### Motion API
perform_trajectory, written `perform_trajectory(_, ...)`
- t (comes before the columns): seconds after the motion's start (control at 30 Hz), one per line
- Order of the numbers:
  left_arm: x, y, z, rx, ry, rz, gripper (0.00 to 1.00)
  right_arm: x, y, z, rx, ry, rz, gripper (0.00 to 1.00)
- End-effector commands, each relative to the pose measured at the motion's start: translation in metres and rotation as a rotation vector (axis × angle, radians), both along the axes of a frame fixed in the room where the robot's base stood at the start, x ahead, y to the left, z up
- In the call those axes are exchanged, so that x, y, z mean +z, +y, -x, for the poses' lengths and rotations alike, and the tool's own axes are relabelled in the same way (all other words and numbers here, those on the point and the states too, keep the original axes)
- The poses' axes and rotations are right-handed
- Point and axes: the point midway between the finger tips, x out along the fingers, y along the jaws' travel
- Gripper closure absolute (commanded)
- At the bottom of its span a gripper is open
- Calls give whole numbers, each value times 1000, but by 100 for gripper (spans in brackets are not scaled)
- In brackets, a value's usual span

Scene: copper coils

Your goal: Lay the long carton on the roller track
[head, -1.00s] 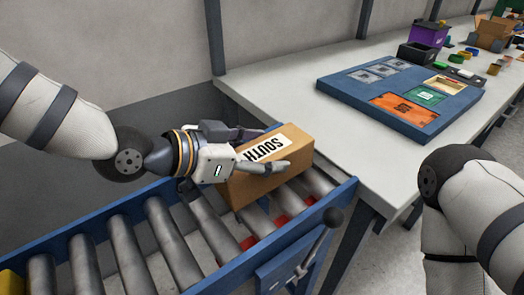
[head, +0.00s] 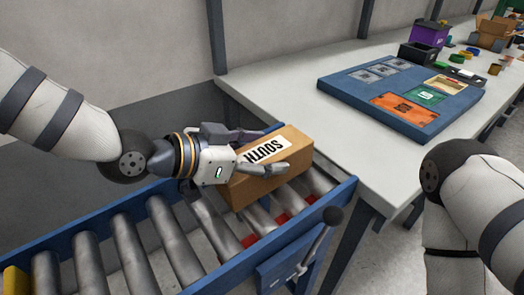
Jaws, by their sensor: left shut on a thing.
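The long carton (head: 290,150) is a brown cardboard box with a white label reading SOUTH. It is at the table end of the roller track (head: 170,240), over the grey rollers and slightly skewed to them. Whether its underside rests fully on the rollers I cannot tell. My left gripper (head: 268,150) is shut on the carton, one finger along the label side and the other behind it. My right arm shows at the right edge; its gripper is out of view.
A white table (head: 340,145) adjoins the track's end. On it lies a blue board (head: 400,120) with coloured cards. A black bin (head: 420,53), a purple box (head: 430,33) and small parts stand farther back. A lever (head: 325,225) rises at the track's near side.

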Motion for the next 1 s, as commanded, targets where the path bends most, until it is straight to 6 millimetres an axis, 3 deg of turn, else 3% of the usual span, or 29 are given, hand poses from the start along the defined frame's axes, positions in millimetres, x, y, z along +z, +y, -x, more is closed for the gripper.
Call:
perform_trajectory(0.87, -3, 0, 0, 0, -4, 1, 83, -1, 0, 1, 0, 2, 0, 60)
perform_trajectory(0.9, -3, 0, -1, 0, -4, 1, 35, -1, 0, 1, 0, 2, 0, 60)
perform_trajectory(1.0, -3, 0, 0, 0, -4, 1, 18, -1, 0, 1, 0, 2, 0, 60)
